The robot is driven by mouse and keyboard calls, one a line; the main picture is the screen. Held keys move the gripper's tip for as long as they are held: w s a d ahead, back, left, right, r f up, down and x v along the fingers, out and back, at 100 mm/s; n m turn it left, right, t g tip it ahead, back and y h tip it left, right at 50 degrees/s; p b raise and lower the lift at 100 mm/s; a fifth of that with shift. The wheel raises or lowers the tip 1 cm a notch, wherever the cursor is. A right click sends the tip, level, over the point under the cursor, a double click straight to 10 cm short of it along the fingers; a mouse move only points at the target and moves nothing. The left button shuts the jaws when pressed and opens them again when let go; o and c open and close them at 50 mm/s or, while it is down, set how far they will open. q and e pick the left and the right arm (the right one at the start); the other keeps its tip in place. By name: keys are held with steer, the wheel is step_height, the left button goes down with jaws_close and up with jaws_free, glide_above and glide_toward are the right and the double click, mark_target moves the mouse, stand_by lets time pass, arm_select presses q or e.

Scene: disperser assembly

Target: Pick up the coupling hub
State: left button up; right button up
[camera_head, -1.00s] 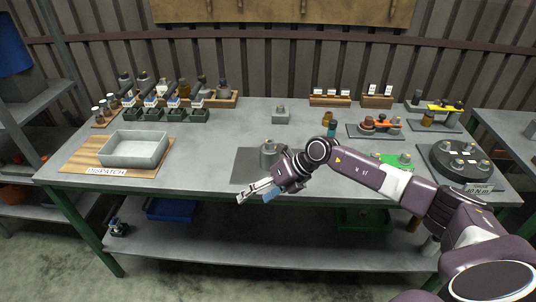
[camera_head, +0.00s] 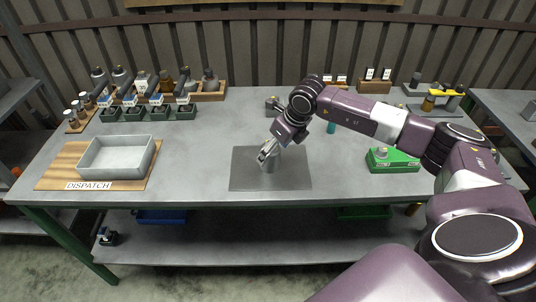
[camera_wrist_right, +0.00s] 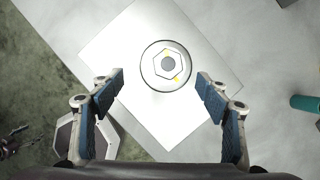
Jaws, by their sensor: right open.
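A round grey part, seemingly the coupling hub (camera_head: 270,167), stands on the dark square mat (camera_head: 242,178) in the middle of the bench. In the right wrist view the hub (camera_wrist_right: 167,64) shows from above as a disc with a hexagon, a dark centre and small yellow marks. My right gripper (camera_wrist_right: 161,82) is open, with its blue-padded fingers apart; the hub appears between and just beyond the fingertips. In the head view the right gripper (camera_head: 266,152) is over the hub and partly hides it. My left gripper is not in view.
A grey dispatch tray (camera_head: 118,157) sits on a wooden board at the left. Several small bins and bottles line the back left.

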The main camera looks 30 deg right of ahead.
steer(key=shift+w+f, duration=0.15)
steer(key=shift+f, duration=0.25)
steer(key=shift+w+f+p, duration=0.2)
steer(key=shift+f+p, duration=0.15)
steer(key=shift+p, duration=0.1)
steer(key=x, duration=0.2)
steer(key=p+x, duration=0.1)
steer(key=x, duration=0.1)
steer(key=shift+w+d, duration=0.1)
steer(key=shift+d, duration=0.15)
steer(key=shift+f, duration=0.2)
steer(key=c, duration=1)
jaws_close()
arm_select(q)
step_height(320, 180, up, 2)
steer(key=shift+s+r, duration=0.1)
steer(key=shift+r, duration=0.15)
arm_select(e)
steer(key=shift+w+r, duration=0.2)
